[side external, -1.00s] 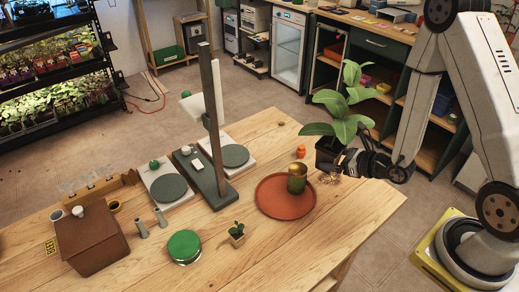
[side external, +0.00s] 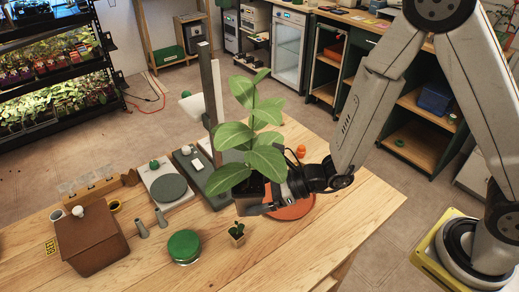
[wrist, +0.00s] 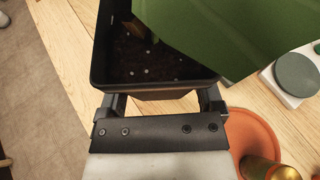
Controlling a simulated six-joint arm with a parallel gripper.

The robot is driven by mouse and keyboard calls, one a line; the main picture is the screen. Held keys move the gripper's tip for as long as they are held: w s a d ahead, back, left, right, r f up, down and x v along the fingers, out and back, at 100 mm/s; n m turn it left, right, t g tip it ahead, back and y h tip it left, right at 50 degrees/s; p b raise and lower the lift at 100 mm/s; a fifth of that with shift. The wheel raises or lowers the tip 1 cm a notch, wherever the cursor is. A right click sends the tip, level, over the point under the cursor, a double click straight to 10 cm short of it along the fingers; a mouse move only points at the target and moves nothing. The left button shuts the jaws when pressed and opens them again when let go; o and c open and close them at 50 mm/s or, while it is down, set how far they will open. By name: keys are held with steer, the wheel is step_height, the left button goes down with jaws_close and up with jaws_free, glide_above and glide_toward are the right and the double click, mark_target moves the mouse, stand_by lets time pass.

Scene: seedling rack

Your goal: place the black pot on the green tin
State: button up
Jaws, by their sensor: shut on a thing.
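The black pot (side external: 252,188) holds dark soil and a tall leafy plant (side external: 250,135). My gripper (side external: 262,207) is shut on the pot, holding it upright above the table, to the right of and behind the green tin. In the wrist view the pot's black rim (wrist: 160,86) lies between the two fingers of my gripper (wrist: 163,102), and a large leaf covers part of the soil. The green tin (side external: 184,246) is a low round tin with a green lid near the table's front, its top clear. The tin is not visible in the wrist view.
A small potted succulent (side external: 237,232) stands right of the tin, below the held pot. A terracotta tray (side external: 293,208) is partly hidden behind my gripper; a brass cup (wrist: 268,168) stands on it. Grey cylinders (side external: 161,217) and a brown box (side external: 91,240) stand left.

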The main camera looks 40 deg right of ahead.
steer(key=s+a+r+n+g+y, duration=0.1)
steer(key=s+a+r+n+g, duration=0.15)
steer(key=a, duration=0.45)
glide_above(189, 241)
steer(key=s, duration=0.2)
steer(key=f, duration=0.9)
steer(key=shift+w+d, duration=0.2)
steer(key=shift+d, duration=0.2)
steer(key=shift+w+a+f, duration=0.3)
steer(key=shift+w+f, duration=0.25)
steer(key=shift+f, duration=0.15)
steer(key=shift+w+a+f, duration=0.1)
steer(key=shift+w+f, duration=0.05)
steer(key=shift+f, duration=1.7)
steer(key=shift+f, duration=0.1)
